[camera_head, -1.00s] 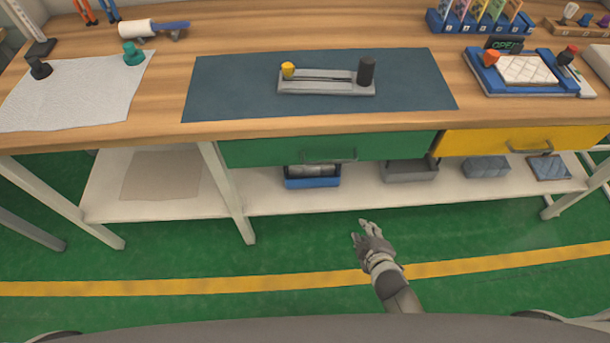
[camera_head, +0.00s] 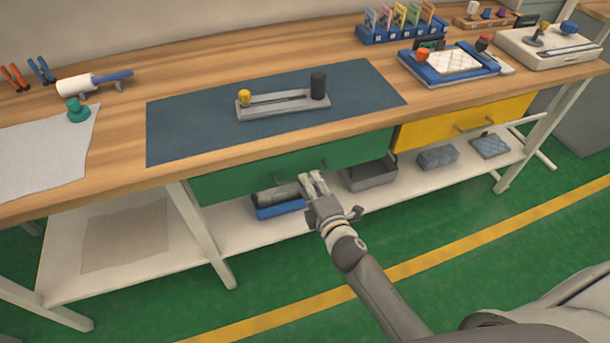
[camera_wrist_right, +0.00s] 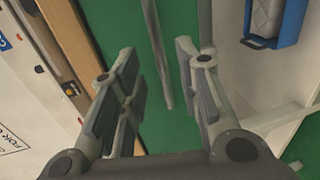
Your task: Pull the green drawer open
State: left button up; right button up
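The green drawer (camera_head: 232,182) sits under the front edge of the workbench in the head view and looks shut, its front level with the bench. It fills the middle of the right wrist view (camera_wrist_right: 184,20). Its bar handle (camera_wrist_right: 158,55) lies between the lines of my two spread right fingers in the wrist view, and no finger is closed on it. My right gripper (camera_head: 314,182) is open, just in front of the handle, and partly hides it in the head view. Whether a finger touches the bar cannot be told. My left gripper is not in view.
A yellow drawer (camera_head: 465,120) is right of the green one. The lower shelf (camera_head: 225,230) holds a blue bin (camera_head: 280,211) and a grey bin (camera_head: 370,178). A dark mat (camera_head: 190,130) with a fixture lies on the bench. Green floor in front is clear.

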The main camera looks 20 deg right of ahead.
jog(key=shift+x, duration=2.35)
jog(key=shift+c, duration=0.3)
grip_shut()
